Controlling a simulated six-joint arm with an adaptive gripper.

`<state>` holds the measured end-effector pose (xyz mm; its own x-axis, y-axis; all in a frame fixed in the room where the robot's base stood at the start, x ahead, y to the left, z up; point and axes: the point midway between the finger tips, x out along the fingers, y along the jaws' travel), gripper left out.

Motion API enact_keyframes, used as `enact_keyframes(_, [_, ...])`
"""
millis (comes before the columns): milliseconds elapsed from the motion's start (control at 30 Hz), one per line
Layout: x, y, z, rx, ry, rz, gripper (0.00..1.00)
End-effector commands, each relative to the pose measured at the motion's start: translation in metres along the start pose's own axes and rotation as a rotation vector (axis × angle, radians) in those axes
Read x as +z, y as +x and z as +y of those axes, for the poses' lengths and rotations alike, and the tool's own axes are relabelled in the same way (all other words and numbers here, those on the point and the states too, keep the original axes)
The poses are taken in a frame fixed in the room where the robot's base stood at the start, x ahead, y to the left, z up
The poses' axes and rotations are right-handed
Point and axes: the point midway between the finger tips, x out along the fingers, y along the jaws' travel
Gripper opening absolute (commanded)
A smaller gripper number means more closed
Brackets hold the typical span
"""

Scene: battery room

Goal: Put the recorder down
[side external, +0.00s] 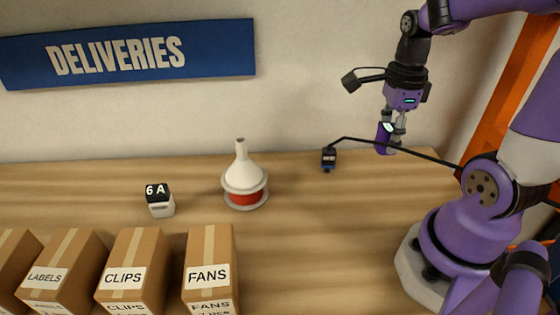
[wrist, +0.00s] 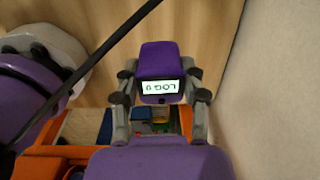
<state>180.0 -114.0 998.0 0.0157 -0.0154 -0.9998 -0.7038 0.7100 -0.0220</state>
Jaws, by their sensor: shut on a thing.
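The recorder (wrist: 160,62) is a purple block with a white label reading "LOG" and a further character, seen in the wrist view. My gripper (wrist: 160,90) is shut on it, with one finger on each side. In the side external view the recorder (side external: 384,132) shows as a small purple piece with a pale label, between the fingers of my gripper (side external: 390,137). It appears held above the rear right of the wooden table (side external: 310,250). The gap beneath it is hard to judge.
A small black device (side external: 329,158) on a thin black arm is left of my gripper. A white funnel on a red base (side external: 244,180), a "6 A" block (side external: 160,200) and several cardboard boxes (side external: 209,262) stand further left. Wood between funnel and arm base is clear.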

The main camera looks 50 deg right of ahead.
Motion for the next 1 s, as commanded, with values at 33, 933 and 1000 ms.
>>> enact_keyframes(33, [-0.013,0.008,-0.004,0.006,0.013,0.001,0.0])
enact_keyframes(933, [-0.086,0.097,-0.033,-0.001,-0.005,0.0,0.0])
enact_keyframes(1000, [-0.086,0.097,-0.033,-0.001,-0.005,0.0,0.0])
